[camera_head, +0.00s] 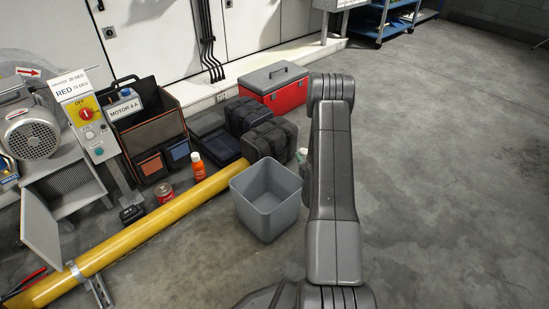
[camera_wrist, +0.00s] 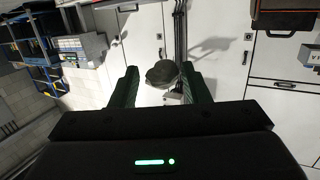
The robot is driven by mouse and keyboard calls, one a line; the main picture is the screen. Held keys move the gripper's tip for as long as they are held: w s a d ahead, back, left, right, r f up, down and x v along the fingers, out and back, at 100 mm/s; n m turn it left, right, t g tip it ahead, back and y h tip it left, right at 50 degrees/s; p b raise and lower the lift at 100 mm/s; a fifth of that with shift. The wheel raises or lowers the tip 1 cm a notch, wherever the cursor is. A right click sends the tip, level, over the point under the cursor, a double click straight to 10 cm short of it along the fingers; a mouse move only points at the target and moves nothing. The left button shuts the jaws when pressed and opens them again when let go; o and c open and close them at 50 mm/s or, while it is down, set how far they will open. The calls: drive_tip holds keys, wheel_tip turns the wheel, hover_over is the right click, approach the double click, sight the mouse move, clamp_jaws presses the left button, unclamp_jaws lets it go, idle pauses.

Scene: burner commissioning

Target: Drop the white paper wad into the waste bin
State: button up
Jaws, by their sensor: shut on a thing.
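The waste bin (camera_head: 262,212) is a grey, square, open-topped bin standing upright on the floor, left of my arm in the head view. Its inside looks empty. In the wrist view my gripper (camera_wrist: 163,88) has its green fingers on both sides of a rounded, crumpled lump, the paper wad (camera_wrist: 162,72), which looks grey in shade. The gripper is shut on it. In the head view my arm hides most of the gripper; a small pale and green bit shows at the arm's left edge, above the bin's far right rim. Its height over the floor is unclear.
A yellow pipe (camera_head: 150,226) runs along the floor left of the bin. Black cases (camera_head: 270,138), a red toolbox (camera_head: 272,88), an orange bottle (camera_head: 197,165) and a red can (camera_head: 164,193) stand behind it. The floor at the right is clear.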

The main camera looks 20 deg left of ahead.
drive_tip(key=s+a+f+n+g+y+p, duration=0.15)
drive_tip(key=s+a+n+g+y, duration=0.35)
drive_tip(key=a, duration=0.7)
wheel_tip(320, 180, down, 7)
drive_tip(key=g+h+b, duration=0.1)
drive_tip(key=b, duration=0.1)
drive_tip(key=shift+s+b, duration=0.3)
drive_tip(key=shift+r, duration=0.15)
drive_tip(key=o, duration=1)
drive_tip(key=shift+o, duration=0.2)
drive_tip(key=p+v, duration=0.3)
drive_tip(key=v, duration=1)
drive_tip(key=shift+d+p, duration=0.3)
drive_tip(key=shift+p, duration=0.1)
drive_tip(key=shift+s, duration=0.15)
